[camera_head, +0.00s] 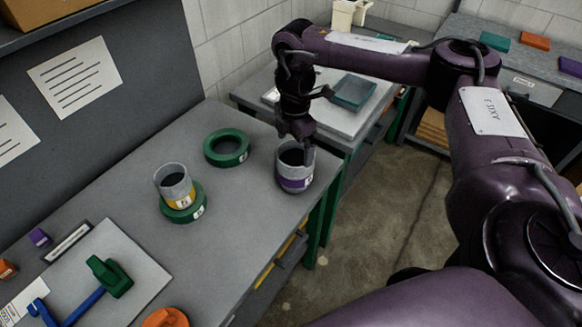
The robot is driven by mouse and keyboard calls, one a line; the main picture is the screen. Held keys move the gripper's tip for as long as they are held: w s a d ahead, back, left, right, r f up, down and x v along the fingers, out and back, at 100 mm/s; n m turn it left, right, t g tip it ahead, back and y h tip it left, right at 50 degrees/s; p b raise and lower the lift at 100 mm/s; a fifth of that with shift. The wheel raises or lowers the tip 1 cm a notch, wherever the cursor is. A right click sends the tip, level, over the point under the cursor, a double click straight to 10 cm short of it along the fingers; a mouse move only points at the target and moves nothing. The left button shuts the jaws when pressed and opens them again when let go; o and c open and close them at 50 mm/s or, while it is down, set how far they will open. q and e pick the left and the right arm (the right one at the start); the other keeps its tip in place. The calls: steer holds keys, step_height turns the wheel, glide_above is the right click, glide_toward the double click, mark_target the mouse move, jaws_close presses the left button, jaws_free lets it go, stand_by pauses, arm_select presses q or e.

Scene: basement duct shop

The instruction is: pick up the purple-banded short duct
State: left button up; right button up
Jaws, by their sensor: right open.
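The purple-banded short duct (294,183) is a grey open cylinder with a purple band and a white label. It stands upright near the right edge of the grey workbench. My right gripper (298,150) is at the duct's top rim, pointing down, and is open. Its fingers are small and dark here, and I cannot tell whether one reaches inside the duct or touches the wall. My left gripper does not show.
A yellow-banded duct (174,186) stands in a green ring (184,209) to the left. An empty green ring (227,147) lies behind. A blue and green tool (84,296) lies on a pale board at the front left. A teal tray (353,92) sits on the table behind.

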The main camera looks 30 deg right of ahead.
mark_target(296, 163)
steer(key=s+f, duration=0.3)
steer(key=f, duration=0.1)
steer(key=shift+s+a, duration=0.15)
steer(key=shift+s, duration=0.25)
steer(key=w+f, duration=0.2)
steer(key=w, duration=0.1)
steer(key=shift+d+f, duration=0.2)
steer(key=shift+f, duration=0.1)
steer(key=shift+w+a, duration=0.15)
steer(key=shift+w, duration=0.15)
steer(key=shift+c, duration=0.4)
steer(key=shift+s+a+r, duration=0.2)
steer(key=shift+r, duration=0.05)
steer(key=shift+c, duration=1.1)
steer(key=shift+s+r, duration=0.1)
steer(key=shift+c, duration=1.3)
steer(key=shift+d, duration=0.2)
steer(key=c, duration=0.4)
steer(key=shift+s, duration=0.1)
steer(key=shift+c, duration=0.4)
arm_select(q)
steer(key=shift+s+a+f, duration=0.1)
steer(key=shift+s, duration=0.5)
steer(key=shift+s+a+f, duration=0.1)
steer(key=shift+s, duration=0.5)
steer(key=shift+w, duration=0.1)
